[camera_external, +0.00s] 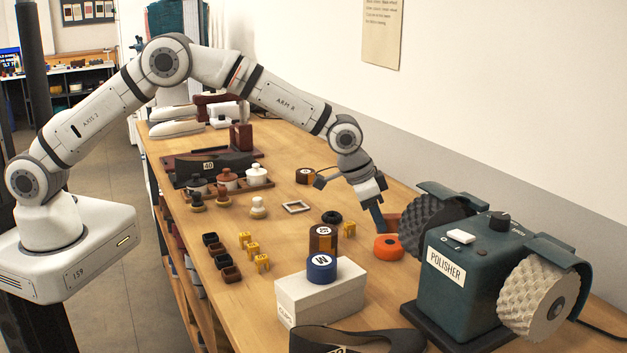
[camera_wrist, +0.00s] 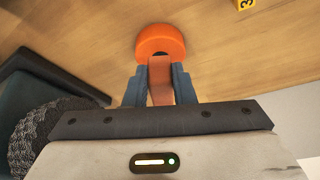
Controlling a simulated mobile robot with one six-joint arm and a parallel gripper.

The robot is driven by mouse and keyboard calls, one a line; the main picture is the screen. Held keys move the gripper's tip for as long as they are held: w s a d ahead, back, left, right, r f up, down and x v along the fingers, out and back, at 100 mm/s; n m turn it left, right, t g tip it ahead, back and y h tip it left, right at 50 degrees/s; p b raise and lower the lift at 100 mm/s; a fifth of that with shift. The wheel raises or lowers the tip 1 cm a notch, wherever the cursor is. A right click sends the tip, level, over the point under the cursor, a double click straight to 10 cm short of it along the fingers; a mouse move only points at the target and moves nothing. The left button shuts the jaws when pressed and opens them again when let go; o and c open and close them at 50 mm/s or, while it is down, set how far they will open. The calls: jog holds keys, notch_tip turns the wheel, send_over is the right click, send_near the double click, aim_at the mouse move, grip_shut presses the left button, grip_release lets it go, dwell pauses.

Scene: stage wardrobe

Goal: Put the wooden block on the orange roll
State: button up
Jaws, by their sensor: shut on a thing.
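The orange roll (camera_external: 388,247) lies on the bench left of the polisher; in the wrist view it is a thick orange disc (camera_wrist: 160,38) just beyond my fingertips. My gripper (camera_external: 380,222) points down beside it. In the wrist view its two blue-grey fingers (camera_wrist: 160,82) are shut on the reddish-brown wooden block (camera_wrist: 160,84). The block's far end overlaps the roll's near edge in that view; I cannot tell whether they touch. In the external view the block (camera_external: 393,220) shows partly behind a finger, above the roll in the picture.
The green polisher (camera_external: 459,280) with its rough wheels stands close on the right. A white box (camera_external: 318,294) bears a blue roll (camera_external: 321,268).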

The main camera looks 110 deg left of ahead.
jog(key=shift+f, duration=1.3)
jog(key=shift+f, duration=0.2)
jog(key=o, duration=1)
jog(key=shift+r, duration=0.1)
